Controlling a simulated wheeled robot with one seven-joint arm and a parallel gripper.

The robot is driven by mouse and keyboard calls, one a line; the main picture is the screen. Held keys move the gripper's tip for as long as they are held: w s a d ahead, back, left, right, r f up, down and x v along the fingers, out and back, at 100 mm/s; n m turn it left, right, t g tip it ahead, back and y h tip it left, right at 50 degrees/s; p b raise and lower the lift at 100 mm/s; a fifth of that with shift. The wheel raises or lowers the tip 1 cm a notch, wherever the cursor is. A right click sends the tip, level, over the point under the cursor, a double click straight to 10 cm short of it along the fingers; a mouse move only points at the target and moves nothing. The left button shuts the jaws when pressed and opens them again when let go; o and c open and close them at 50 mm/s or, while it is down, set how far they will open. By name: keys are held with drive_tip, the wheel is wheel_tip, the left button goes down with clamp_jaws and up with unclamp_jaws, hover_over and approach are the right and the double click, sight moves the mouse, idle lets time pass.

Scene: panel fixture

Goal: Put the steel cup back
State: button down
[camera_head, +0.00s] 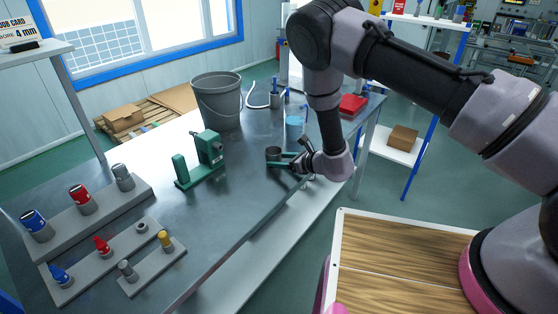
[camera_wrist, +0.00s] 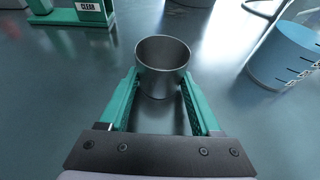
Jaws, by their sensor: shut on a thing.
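The steel cup (camera_wrist: 163,66) is a plain grey metal cylinder with an open top, seen upright in the wrist view. My gripper (camera_wrist: 160,88) has its two green fingers on either side of the cup and is shut on it. In the head view the cup (camera_head: 273,154) is at the tip of my gripper (camera_head: 283,160), over the right part of the grey table. I cannot tell whether the cup's base touches the table.
A green fixture (camera_head: 208,150) stands left of the cup. Stepped grey holders (camera_head: 120,209) with coloured pieces are at the front left. The table (camera_head: 235,205) is bare between.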

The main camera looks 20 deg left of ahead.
drive_tip(key=shift+c, duration=0.4)
unclamp_jaws()
drive_tip(key=shift+f, duration=0.1)
